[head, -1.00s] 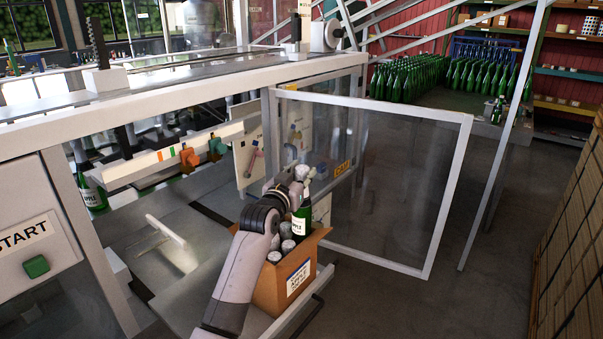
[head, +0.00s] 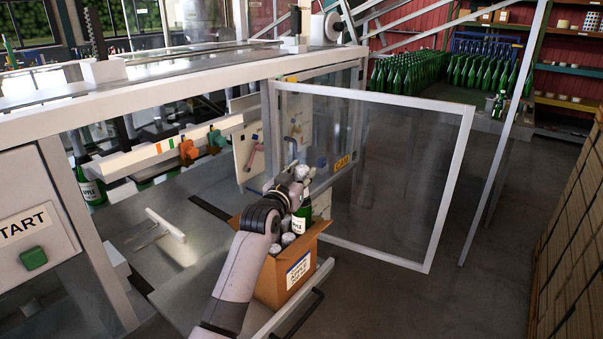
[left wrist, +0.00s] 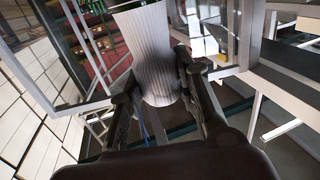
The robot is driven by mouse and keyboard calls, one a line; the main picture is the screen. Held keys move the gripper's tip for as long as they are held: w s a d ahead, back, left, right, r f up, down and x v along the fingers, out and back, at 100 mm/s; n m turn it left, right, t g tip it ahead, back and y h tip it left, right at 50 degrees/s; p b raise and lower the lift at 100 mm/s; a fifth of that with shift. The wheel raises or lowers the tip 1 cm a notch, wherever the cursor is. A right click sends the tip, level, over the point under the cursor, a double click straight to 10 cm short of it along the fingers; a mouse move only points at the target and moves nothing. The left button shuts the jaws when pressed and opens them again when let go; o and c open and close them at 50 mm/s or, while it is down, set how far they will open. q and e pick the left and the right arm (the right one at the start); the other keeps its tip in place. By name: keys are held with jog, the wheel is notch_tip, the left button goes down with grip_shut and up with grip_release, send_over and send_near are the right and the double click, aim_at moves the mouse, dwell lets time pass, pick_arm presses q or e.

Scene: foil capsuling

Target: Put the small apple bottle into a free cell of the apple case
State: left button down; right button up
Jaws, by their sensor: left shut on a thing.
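The small apple bottle (head: 301,222) is dark green with a pale label and a silver foil top. My left gripper (head: 302,178) is shut on its foil neck and holds it about upright over the apple case. The foil (left wrist: 150,45) fills the space between the fingers of my left gripper (left wrist: 158,88) in the left wrist view. The open cardboard apple case (head: 276,287) has a white label and several silver-topped bottles in it. The bottle's lower end is at the case's opening; I cannot tell how deep it is or which cell lies below. My right gripper is not in view.
An open clear door with a white frame (head: 447,190) stands just right of the case. The machine's white beam (head: 180,81) runs behind and left. Another green apple bottle (head: 91,186) stands inside the machine at left. Many green bottles (head: 410,75) stand on a far table.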

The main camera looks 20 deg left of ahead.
pick_arm(q)
jog(key=shift+f+b, duration=2.45)
jog(key=shift+f, duration=1.55)
jog(key=shift+r+p, duration=5.3)
jog(key=shift+r, duration=0.8)
